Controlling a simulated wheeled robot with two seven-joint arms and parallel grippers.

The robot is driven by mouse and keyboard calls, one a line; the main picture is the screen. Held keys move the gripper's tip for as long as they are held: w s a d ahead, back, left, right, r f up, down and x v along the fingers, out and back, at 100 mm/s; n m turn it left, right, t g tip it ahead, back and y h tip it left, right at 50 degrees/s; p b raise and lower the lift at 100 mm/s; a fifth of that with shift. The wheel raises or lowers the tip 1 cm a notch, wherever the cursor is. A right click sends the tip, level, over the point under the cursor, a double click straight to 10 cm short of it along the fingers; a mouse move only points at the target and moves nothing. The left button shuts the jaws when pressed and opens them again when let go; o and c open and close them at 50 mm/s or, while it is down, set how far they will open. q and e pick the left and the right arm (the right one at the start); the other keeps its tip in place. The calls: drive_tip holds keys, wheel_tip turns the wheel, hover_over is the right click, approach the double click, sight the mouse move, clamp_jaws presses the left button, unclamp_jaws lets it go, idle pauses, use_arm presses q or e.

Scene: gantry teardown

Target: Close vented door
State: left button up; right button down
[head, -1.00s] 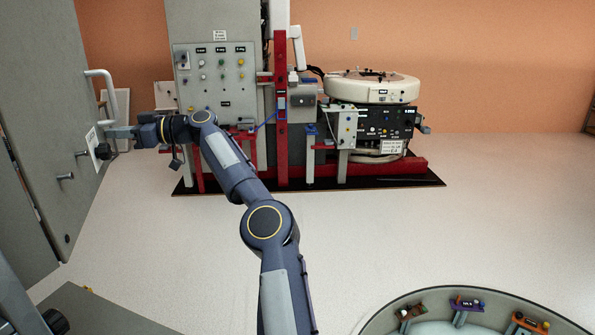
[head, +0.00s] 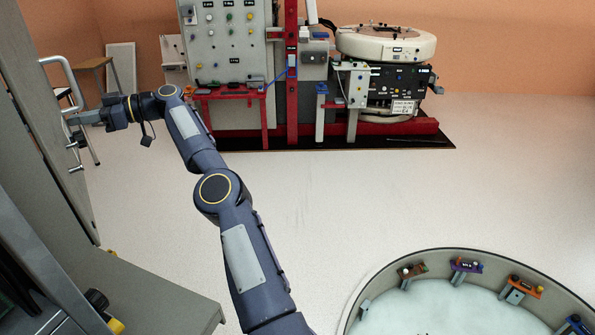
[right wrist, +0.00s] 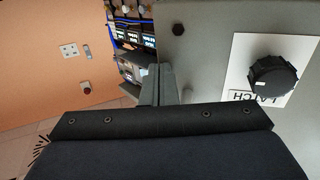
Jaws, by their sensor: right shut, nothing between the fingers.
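The grey door (head: 45,120) stands at the left edge of the head view, seen at a steep slant. It carries a white bar handle (head: 62,75). In the right wrist view the door face (right wrist: 205,60) fills the right side, with a black latch knob (right wrist: 274,78) on a white label. No vents show. My right gripper (head: 78,119) is shut and empty at the door, below the handle. In the right wrist view its fingertips (right wrist: 157,84) are left of the knob, by the door's edge. Contact cannot be told. My left gripper is not in view.
Beyond the door's edge, the right wrist view shows wired equipment (right wrist: 130,40). A red-framed machine with a control panel (head: 225,45) stands at the back. A round, low-walled pit (head: 440,300) is at lower right. Pale floor (head: 330,205) between them is clear.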

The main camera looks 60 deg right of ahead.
drive_tip(key=shift+w+a+r+p, duration=0.1)
drive_tip(key=shift+w+a+p, duration=0.4)
drive_tip(key=shift+a, duration=0.4)
drive_tip(key=shift+w+a+p, duration=0.4)
drive_tip(key=shift+w+a, duration=0.05)
drive_tip(key=shift+a, duration=0.4)
drive_tip(key=w+a+n+g+y+p, duration=0.1)
drive_tip(key=w+a, duration=0.3)
drive_tip(key=a, duration=1.1)
drive_tip(key=shift+n+g+y+p, duration=0.3)
drive_tip(key=shift+n+g+y, duration=0.1)
drive_tip(key=shift+g, duration=0.2)
drive_tip(key=shift+d, duration=0.15)
